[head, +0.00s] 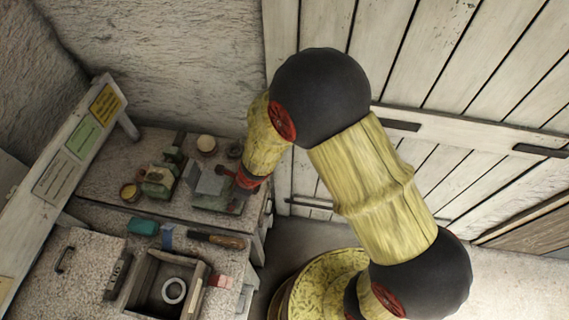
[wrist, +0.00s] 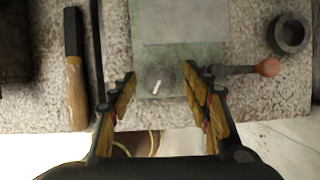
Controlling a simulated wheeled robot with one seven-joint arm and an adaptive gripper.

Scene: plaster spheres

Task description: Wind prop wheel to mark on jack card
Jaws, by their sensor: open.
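My gripper (wrist: 160,78) is open, its two yellow-and-black fingers spread either side of a small round grey disc (wrist: 157,84) with a short, tilted white mark. The disc looks like the prop wheel and sits at the near end of a grey-green block (wrist: 178,22). The fingers do not visibly touch it. A rod with an orange-red knob (wrist: 267,68) sticks out to the right of the block. In the head view my gripper is mostly hidden behind my wrist, by a grey block-like device (head: 208,182) on the bench. I cannot tell which card is the jack card.
A wooden-handled tool (wrist: 77,92) lies left of my fingers and a dark ring (wrist: 289,34) lies right. An open box (head: 140,287) holds a pale ring (head: 174,290).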

